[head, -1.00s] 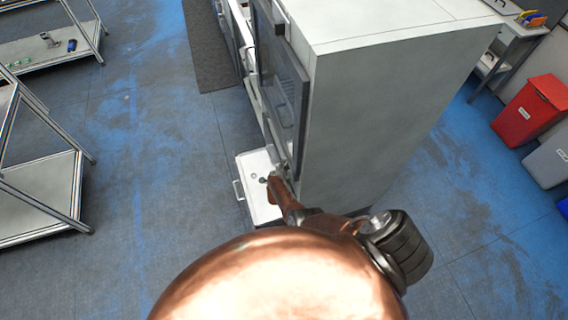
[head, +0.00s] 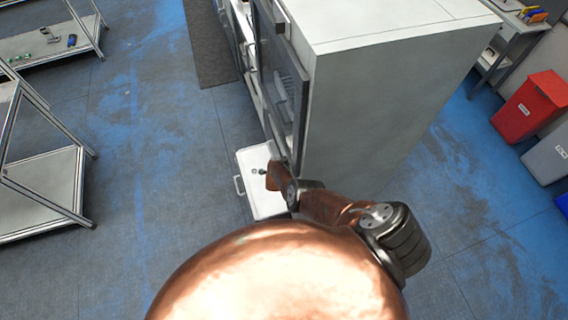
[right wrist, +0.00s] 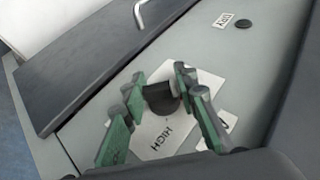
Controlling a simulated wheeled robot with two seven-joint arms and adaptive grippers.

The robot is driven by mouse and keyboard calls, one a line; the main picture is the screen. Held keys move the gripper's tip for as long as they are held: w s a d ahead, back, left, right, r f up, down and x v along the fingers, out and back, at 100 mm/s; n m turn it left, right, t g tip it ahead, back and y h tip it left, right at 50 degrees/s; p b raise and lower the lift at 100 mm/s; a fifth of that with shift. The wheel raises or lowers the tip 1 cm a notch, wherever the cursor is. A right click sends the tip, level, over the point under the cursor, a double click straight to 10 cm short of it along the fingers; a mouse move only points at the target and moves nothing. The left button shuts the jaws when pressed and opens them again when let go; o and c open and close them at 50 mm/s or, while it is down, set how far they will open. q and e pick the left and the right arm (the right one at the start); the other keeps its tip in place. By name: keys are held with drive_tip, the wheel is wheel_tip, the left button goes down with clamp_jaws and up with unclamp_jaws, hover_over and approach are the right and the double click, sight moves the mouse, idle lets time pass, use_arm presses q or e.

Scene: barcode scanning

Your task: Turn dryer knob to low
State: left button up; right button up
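The dryer appears to be the tall grey cabinet (head: 375,120) with a dark-framed door (head: 288,85); its knob is not visible in the head view. In the right wrist view the black round knob (right wrist: 161,98) sits on a white plate marked HIGH (right wrist: 160,137). My right gripper (right wrist: 160,100) is open, its green-padded fingers on both sides of the knob with gaps between. In the head view only a small dark part of this gripper (head: 264,171) shows, beside the cabinet front; the arm hides the rest. My left gripper is out of view.
A black button (right wrist: 243,23) with a label (right wrist: 223,20) and a metal handle (right wrist: 141,14) are near the knob. A white handled box or drawer (head: 262,198) lies below. Metal shelves (head: 45,185) stand left; a red bin (head: 528,108) stands right.

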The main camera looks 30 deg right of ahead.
drive_tip(key=o, duration=0.4)
drive_tip(key=shift+a, duration=0.1)
